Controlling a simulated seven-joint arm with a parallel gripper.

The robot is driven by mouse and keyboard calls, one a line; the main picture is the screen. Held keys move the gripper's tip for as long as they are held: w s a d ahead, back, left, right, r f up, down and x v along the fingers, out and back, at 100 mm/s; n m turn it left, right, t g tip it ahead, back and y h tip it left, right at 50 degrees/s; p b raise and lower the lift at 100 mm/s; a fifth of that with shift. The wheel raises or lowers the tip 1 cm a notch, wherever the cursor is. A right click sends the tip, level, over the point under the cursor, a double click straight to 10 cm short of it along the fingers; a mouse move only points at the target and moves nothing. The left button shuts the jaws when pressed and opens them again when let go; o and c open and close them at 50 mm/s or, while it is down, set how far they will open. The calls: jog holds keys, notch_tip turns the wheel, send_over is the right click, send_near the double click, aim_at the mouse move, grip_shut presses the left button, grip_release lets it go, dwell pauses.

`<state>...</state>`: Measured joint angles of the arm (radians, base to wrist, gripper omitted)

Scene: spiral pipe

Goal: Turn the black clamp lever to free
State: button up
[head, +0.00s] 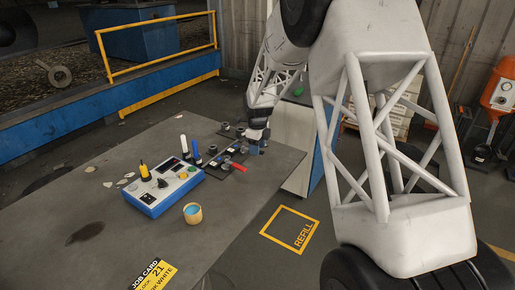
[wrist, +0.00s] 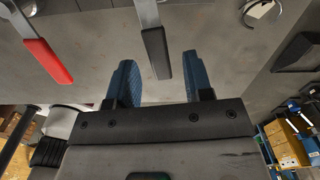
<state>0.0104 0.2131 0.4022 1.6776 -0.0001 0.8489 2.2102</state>
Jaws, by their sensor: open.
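The black clamp lever (wrist: 156,52) shows in the wrist view. Its dark handle points toward my gripper, with a metal arm behind it. My gripper (wrist: 158,60) is open, with one blue finger on each side of the handle's end. I see gaps on both sides, so neither finger appears to touch it; the depth between them is hard to judge. A red-handled lever (wrist: 48,61) lies to the left of the fingers. In the head view my gripper (head: 257,148) is over the fixture at the table's far right edge, near the red handle (head: 238,167). The black handle is not clear there.
A blue control box (head: 163,188) with knobs stands left of the fixture. An orange cup (head: 193,213) of blue liquid stands in front. The table's (head: 130,225) near left part is mostly clear.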

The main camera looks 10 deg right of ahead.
jog(key=shift+r, duration=3.6)
jog(key=shift+s+r, duration=0.1)
jog(key=shift+s+r, duration=0.2)
jog(key=s+r+n+t, duration=0.1)
jog(key=s+r+n, duration=0.5)
jog(key=s, duration=0.6)
jog(key=s+r+n, duration=0.6)
jog(key=s+r, duration=0.1)
jog(key=s, duration=0.5)
jog(key=s+f+n+t, duration=0.1)
jog(key=s+n, duration=1.2)
jog(key=s, duration=1.3)
jog(key=shift+s+a+f+t, duration=0.2)
jog(key=shift+s+f+t, duration=0.1)
jog(key=shift+f, duration=0.1)
